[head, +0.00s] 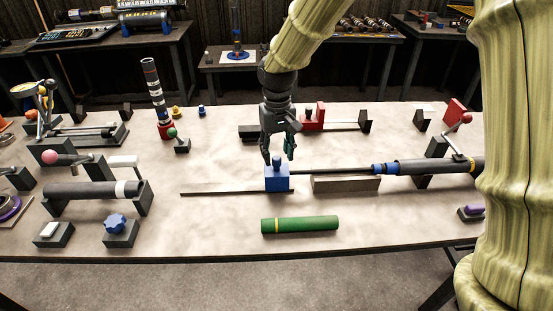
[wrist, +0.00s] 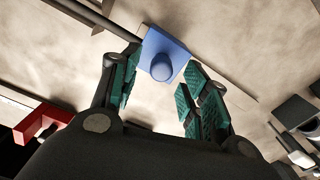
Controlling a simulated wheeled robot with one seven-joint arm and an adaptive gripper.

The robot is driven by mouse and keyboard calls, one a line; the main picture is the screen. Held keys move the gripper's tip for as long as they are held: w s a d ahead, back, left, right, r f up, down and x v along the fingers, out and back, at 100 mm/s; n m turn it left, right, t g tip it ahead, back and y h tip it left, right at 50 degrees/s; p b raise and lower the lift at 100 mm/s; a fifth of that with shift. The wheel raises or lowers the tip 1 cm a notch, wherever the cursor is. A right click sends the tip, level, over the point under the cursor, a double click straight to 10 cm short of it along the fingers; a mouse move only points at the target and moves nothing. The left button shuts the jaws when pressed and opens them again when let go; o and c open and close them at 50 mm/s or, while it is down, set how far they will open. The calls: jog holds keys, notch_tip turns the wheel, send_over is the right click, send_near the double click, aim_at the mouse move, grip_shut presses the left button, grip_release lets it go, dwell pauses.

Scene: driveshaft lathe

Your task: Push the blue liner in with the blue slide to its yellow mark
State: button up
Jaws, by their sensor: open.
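The blue slide (head: 277,182) is a block with a round knob on top, on a thin dark rail (head: 225,190). A dark rod (head: 335,171) runs right from it to the blue liner (head: 391,168). The liner's right end meets a dark tube (head: 430,166); how deep it sits is unclear. My gripper (head: 278,158) is open just above the slide, pointing down. In the wrist view the knob of the slide (wrist: 163,68) shows between the spread green-padded fingers (wrist: 160,72), with gaps on both sides. I cannot make out a yellow mark on the rail.
A green cylinder with a yellow band (head: 300,224) lies in front of the slide. A red slide (head: 313,116) stands behind my gripper.

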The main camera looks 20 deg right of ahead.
notch_tip(320, 180, up, 8)
jog(key=shift+r, duration=0.15)
jog(key=shift+a, duration=0.1)
dwell(0.4)
